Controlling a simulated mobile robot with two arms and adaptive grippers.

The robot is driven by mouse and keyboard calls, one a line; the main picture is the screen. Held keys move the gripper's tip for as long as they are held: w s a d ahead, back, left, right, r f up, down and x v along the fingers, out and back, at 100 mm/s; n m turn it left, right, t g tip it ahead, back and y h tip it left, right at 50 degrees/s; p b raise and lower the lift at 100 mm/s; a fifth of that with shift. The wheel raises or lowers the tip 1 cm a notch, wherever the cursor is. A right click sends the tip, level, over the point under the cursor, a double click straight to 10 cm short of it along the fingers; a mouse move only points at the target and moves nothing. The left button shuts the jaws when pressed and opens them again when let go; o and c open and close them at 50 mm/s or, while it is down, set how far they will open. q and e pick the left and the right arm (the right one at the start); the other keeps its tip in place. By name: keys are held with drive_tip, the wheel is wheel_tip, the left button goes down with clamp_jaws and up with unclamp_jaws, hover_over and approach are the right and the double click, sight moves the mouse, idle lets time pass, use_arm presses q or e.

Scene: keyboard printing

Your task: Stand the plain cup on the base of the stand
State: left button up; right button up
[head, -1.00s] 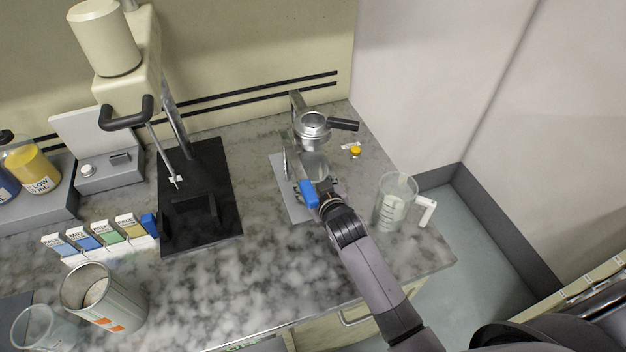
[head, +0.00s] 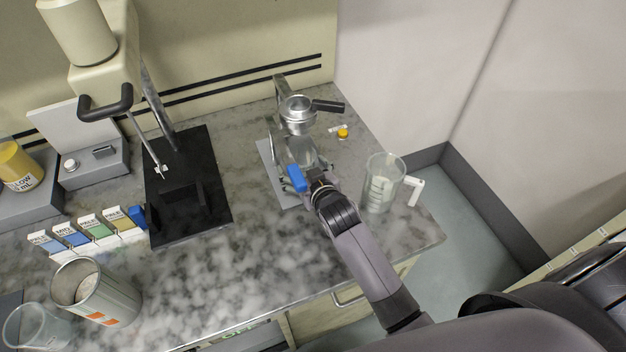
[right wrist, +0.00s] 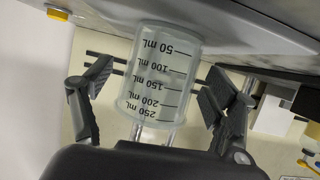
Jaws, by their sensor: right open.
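The plain cup (head: 306,153), clear and handleless, stands upright on the grey base (head: 267,160) of the stand, below its metal ring holder (head: 297,110). In the right wrist view the cup (right wrist: 160,72) appears inverted, with mL marks, its bottom at the grey surface. My right gripper (head: 303,172) is at the cup's near side. In the right wrist view its fingers (right wrist: 150,98) are spread on either side of the cup, with gaps visible. Part of the cup is hidden by the gripper in the head view. My left gripper is out of view.
A clear handled jug (head: 380,182) stands close to the right of my arm, near the counter's edge. A black-based press stand (head: 205,215) is to the left. A small yellow-orange item (head: 342,133) lies behind. Open marble counter (head: 250,265) lies in front.

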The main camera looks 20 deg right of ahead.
drive_tip(key=b+v, duration=0.1)
drive_tip(key=v, duration=0.9)
drive_tip(key=shift+s, duration=0.15)
